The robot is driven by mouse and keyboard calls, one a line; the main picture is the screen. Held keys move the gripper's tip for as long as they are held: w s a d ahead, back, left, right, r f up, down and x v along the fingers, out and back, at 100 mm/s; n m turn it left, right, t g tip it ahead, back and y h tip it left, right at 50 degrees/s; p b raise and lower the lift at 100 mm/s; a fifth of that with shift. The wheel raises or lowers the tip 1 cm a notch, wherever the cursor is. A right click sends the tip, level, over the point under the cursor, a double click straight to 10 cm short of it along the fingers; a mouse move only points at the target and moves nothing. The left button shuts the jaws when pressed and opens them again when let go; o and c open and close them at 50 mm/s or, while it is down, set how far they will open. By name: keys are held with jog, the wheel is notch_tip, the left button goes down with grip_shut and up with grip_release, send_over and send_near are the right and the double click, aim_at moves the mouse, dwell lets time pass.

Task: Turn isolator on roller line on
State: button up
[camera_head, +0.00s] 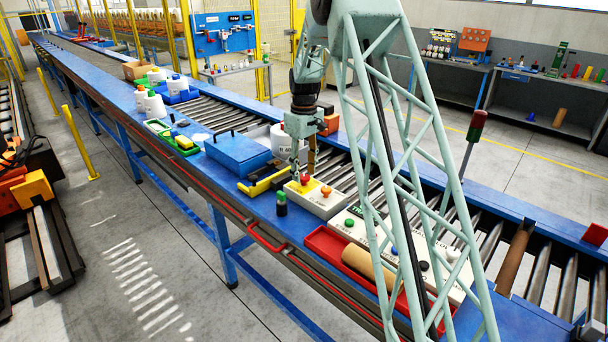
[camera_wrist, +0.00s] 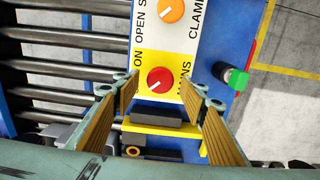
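The isolator is a red rotary knob (camera_wrist: 160,80) with a white mark, on a yellow panel lettered "ON" and "MAINS". The mark slants toward the lower left in the wrist view. In the head view the red knob (camera_head: 304,178) tops a pale control box (camera_head: 318,204) on the blue roller line (camera_head: 190,142). My gripper (camera_wrist: 160,98) is open and empty, with one finger on each side of the knob in the picture and gaps to both. In the head view my gripper (camera_head: 297,168) hangs just above the knob; whether it touches cannot be told.
An orange knob (camera_wrist: 171,10) lettered "OPEN" and "CLAMP" sits on the same box. A green-topped black cylinder (camera_head: 281,203) stands close beside it. A blue toolbox (camera_head: 238,154) and a yellow-and-black tool (camera_head: 262,183) lie to the left. A red tray (camera_head: 322,243) is nearer.

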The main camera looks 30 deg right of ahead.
jog(key=shift+f, duration=0.7)
jog(key=shift+c, duration=0.4)
jog(key=c, duration=0.8)
